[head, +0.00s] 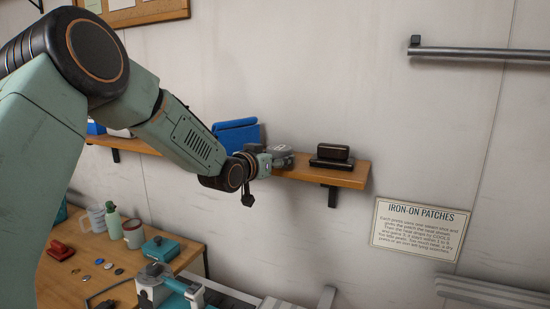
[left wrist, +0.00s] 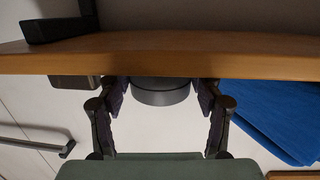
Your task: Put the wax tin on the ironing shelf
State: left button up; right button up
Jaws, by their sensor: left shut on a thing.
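My left gripper (head: 270,161) is at the front edge of the wooden wall shelf (head: 340,177), left of a dark stacked block. It is shut on a round dark grey tin, the wax tin (left wrist: 160,92), which shows between both fingers in the left wrist view. In the head view the tin (head: 283,151) is partly hidden by the gripper. The tin is over the shelf board, whose front edge (left wrist: 160,62) covers part of it in the wrist view. I cannot tell whether the tin touches the board. My right gripper is not in view.
A dark stacked block (head: 331,156) stands near the shelf's right end, and a blue folded item (head: 237,134) stands at the left behind my wrist. A metal rail (head: 480,52) is on the wall. Below, a workbench (head: 95,250) holds mugs, a bottle and small pieces.

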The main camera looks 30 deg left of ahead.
pick_arm(q)
jog(key=shift+s+a+f, duration=0.1)
jog(key=shift+a, duration=0.15)
jog(key=o, duration=1)
jog(key=shift+s, duration=0.15)
jog(key=shift+o, duration=1)
jog(key=shift+d, duration=0.15)
jog(key=shift+w, duration=0.2)
jog(key=shift+s+a, duration=0.2)
jog(key=shift+s, duration=0.2)
jog(key=s+r+b, duration=0.1)
jog(key=s+r, duration=0.1)
jog(key=s, duration=0.9)
